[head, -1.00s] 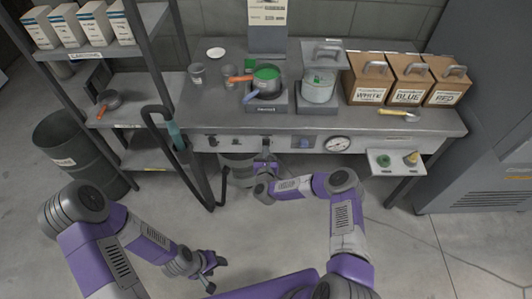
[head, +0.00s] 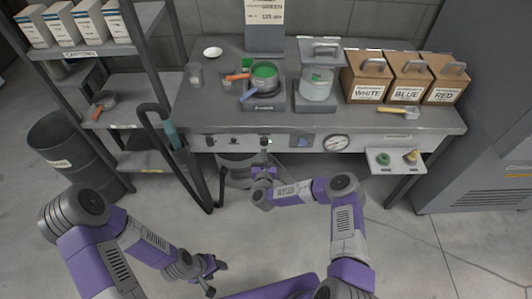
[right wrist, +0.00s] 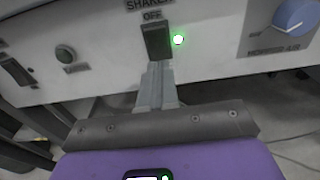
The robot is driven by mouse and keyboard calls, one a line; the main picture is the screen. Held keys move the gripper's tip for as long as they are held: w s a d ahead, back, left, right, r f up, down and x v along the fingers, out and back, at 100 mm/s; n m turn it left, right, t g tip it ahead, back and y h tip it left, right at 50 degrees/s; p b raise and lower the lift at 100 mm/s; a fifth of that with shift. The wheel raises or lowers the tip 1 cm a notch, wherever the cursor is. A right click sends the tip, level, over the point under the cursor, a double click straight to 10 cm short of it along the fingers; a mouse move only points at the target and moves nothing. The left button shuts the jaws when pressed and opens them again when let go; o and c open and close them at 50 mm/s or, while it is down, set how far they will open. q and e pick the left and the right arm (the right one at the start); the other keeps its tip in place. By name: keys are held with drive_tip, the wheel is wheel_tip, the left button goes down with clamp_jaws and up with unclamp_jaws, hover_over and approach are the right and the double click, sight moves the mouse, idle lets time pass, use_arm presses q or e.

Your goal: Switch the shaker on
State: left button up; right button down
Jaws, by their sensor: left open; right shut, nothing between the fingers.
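The black shaker switch (right wrist: 157,42) is on the bench's front panel in the right wrist view, under the words "SHAKER" and "OFF". A small green light (right wrist: 178,39) glows just right of it. My right gripper (right wrist: 157,72) is shut and empty, with its fingertips at the switch's lower end; I cannot tell whether they press it. In the head view the right gripper (head: 264,158) is at the front panel, below the pan with green contents (head: 265,76). My left gripper (head: 216,277) is open and empty, low over the floor.
Above are boxes labelled WHITE (head: 367,92), BLUE and RED.

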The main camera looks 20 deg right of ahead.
drive_tip(key=f+p+v, duration=0.2)
drive_tip(key=v, duration=0.9)
drive_tip(key=shift+s, duration=0.45)
drive_tip(key=shift+a+f, duration=0.1)
drive_tip(key=shift+a, duration=0.1)
drive_tip(key=s+a+f+n+g+y, duration=0.2)
drive_tip(key=s+a+n+g+y, duration=0.15)
drive_tip(key=n, duration=0.55)
drive_tip(key=s+a+f+n+g+y, duration=0.1)
drive_tip(key=s+a+n+g+y, duration=0.3)
drive_tip(key=n, duration=0.6)
drive_tip(key=s+d+n+g, duration=0.1)
drive_tip(key=s+n+g, duration=0.3)
drive_tip(key=s+n, duration=0.4)
drive_tip(key=s+d+r+n+g+y+p, duration=0.1)
drive_tip(key=s+n+g, duration=0.3)
drive_tip(key=s+n, duration=0.5)
drive_tip(key=shift+s+d, duration=0.8)
drive_tip(key=shift+s, duration=0.1)
